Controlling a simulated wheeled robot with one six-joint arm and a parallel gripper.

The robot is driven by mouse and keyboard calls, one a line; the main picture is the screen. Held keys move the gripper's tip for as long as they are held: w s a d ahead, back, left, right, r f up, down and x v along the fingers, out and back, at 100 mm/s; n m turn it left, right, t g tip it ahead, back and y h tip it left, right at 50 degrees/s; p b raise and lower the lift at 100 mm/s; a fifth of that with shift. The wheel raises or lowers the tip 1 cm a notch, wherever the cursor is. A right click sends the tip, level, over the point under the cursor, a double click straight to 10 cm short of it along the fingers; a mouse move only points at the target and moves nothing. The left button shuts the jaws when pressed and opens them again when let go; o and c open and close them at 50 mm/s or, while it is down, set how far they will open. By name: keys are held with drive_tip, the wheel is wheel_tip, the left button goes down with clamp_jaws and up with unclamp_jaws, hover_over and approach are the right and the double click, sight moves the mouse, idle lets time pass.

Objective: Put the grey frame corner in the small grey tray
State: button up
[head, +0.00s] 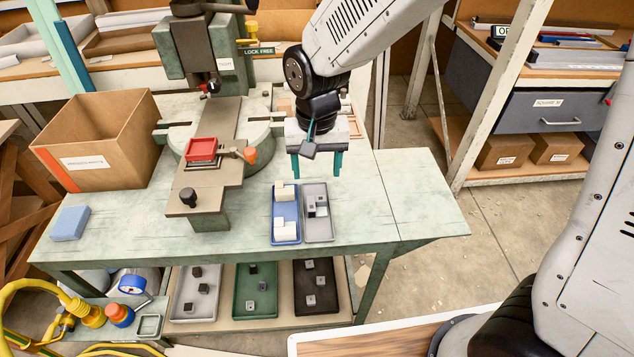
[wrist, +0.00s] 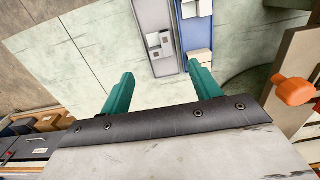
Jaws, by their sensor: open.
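The small grey tray (head: 322,232) lies on the bench, right beside a blue tray (head: 285,243). Small blocky pieces (head: 318,208), light grey with dark faces, sit in the grey tray; I cannot tell if one is the grey frame corner. My gripper (head: 317,172) is open above the bench, behind the trays in the head view, with nothing seen between its teal fingers. The wrist view shows the grey tray (wrist: 158,68) and its grey pieces (wrist: 160,43) beyond the open fingers (wrist: 162,88).
White blocks (head: 286,228) sit in the blue tray. The fly press (head: 205,180) with a red tray (head: 201,149) stands left of my gripper. A cardboard box (head: 100,145) and blue block (head: 70,223) are further left. The bench's right end (head: 415,205) is clear. Several part trays lie underneath.

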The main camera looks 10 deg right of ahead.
drive_tip(key=shift+d+r, duration=0.1)
drive_tip(key=shift+r, duration=1.05)
drive_tip(key=s+d+r, duration=0.6)
drive_tip(key=s+d, duration=0.4)
drive_tip(key=s+d+r+t, duration=0.1)
drive_tip(key=s+d+r, duration=0.6)
drive_tip(key=s+d, duration=0.3)
drive_tip(key=shift+d, duration=0.35)
drive_tip(key=shift+w, duration=0.1)
